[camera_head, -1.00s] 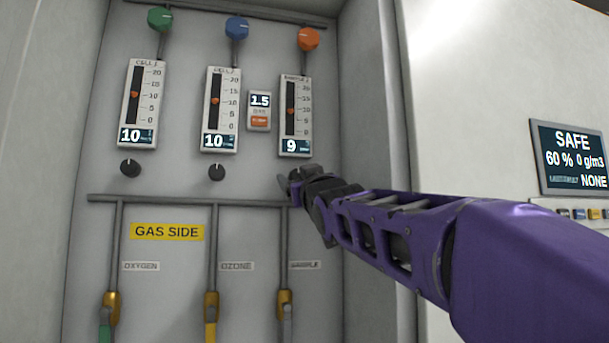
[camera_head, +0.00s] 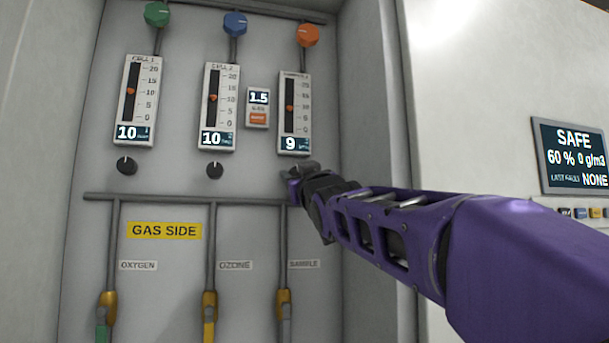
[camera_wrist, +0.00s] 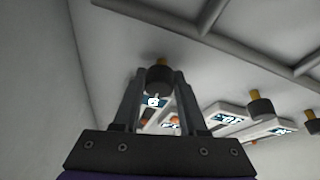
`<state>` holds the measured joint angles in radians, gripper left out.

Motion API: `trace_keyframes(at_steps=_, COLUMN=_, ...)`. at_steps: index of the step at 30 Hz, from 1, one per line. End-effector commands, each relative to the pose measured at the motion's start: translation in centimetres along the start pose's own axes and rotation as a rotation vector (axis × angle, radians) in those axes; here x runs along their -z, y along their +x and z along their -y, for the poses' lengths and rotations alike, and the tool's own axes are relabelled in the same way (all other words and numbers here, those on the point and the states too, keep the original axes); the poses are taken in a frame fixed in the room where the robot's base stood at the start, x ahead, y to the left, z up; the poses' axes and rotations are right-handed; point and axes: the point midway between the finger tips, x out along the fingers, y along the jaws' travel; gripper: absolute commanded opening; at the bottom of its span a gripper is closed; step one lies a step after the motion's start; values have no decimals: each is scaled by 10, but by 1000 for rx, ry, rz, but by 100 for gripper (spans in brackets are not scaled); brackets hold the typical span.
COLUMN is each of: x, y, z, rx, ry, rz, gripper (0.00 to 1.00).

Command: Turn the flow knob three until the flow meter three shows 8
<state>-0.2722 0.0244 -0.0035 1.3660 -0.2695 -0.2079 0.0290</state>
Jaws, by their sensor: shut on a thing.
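Flow meter three (camera_head: 294,112) is the rightmost meter in the head view, and its display reads 9. My gripper (camera_head: 300,173) is just below flow meter three. In the wrist view my gripper (camera_wrist: 160,88) is shut on the knob, with one finger on each side of it.
Flow meters one (camera_head: 138,100) and two (camera_head: 219,107) each read 10, with black knobs (camera_head: 126,166) (camera_head: 215,170) below them. A horizontal pipe (camera_head: 180,198) runs under the knobs. A side wall (camera_head: 370,100) stands right of the recess. A screen (camera_head: 570,157) shows SAFE.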

Motion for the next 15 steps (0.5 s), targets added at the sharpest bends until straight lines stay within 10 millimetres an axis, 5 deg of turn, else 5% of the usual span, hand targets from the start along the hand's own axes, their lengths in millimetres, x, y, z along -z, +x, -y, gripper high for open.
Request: trace_keyframes(at_steps=15, x=2, y=1, z=-2, rx=67, ry=-176, rz=-10, gripper=0)
